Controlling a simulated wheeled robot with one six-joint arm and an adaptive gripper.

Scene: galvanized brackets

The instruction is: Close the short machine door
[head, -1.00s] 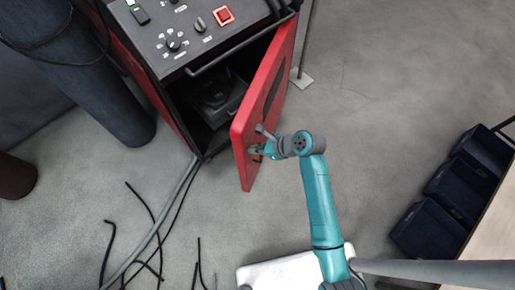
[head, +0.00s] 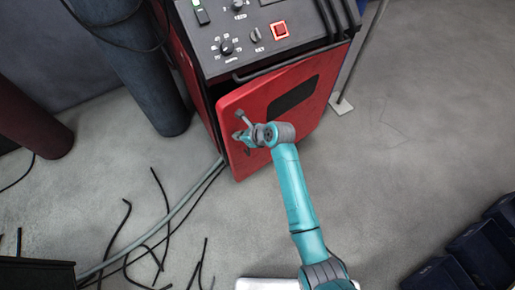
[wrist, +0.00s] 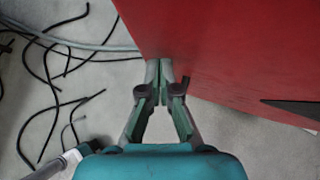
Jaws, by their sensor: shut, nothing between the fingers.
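The short red machine door (head: 270,98) is on the front of the machine (head: 215,35) in the head view. It stands nearly flush, with a narrow dark gap along its upper left edge. My gripper (head: 240,137) is shut and empty at the door's left part, close to its outer face. In the wrist view the red door (wrist: 225,45) fills the upper right, and the shut fingertips (wrist: 160,68) are at its lower left edge. I cannot tell whether they touch it.
Dark cylinders (head: 130,65) stand left of the machine. Cables and a hose (head: 150,230) lie on the floor at lower left. Dark bins (head: 485,250) are at lower right. A thin pole with a foot (head: 343,106) stands right of the machine.

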